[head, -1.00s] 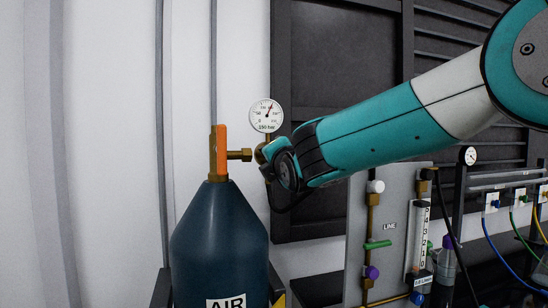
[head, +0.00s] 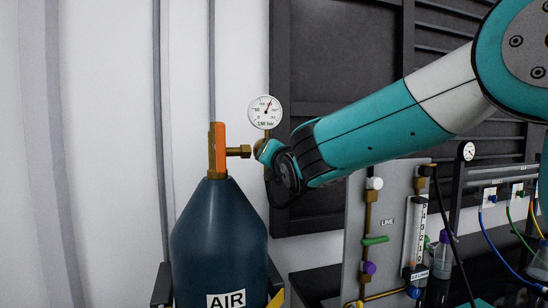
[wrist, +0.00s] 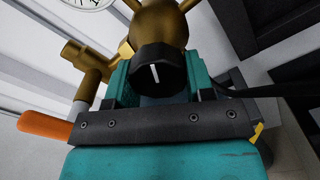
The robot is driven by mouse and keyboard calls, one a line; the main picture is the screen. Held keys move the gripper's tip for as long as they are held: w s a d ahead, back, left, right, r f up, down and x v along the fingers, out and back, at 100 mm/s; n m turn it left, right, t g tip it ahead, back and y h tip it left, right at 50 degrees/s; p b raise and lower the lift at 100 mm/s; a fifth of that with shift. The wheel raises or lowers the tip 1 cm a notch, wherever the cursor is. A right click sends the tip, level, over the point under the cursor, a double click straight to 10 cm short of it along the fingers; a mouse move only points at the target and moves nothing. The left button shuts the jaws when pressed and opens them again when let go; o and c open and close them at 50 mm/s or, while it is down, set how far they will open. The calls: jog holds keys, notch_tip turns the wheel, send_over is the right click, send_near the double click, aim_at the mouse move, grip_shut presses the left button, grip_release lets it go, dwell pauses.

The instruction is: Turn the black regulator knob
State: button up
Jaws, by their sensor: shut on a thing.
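The black regulator knob (wrist: 158,66) has a white line on its face and shows in the wrist view, in front of a brass regulator body (wrist: 165,22). My gripper (wrist: 152,84) is shut on the knob, with a teal finger at each side of it. In the head view my gripper (head: 268,152) is at the regulator, just below the round white gauge (head: 265,112). The knob is hidden there behind the gripper and wrist. The regulator joins the brass valve (head: 238,151) of the dark blue AIR cylinder (head: 219,237).
An orange handle (head: 218,148) stands on the cylinder valve close to my gripper. To the right is a grey LINE panel (head: 388,205) with valves and a flow tube. A black cable (head: 446,230) hangs beside it. A dark panelled wall (head: 340,65) stands behind my arm.

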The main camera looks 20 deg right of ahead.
jog(key=o, duration=0.9)
jog(key=shift+s, duration=0.1)
jog(key=s+b, duration=0.5)
jog(key=s, duration=1.2)
jog(key=shift+s, duration=0.15)
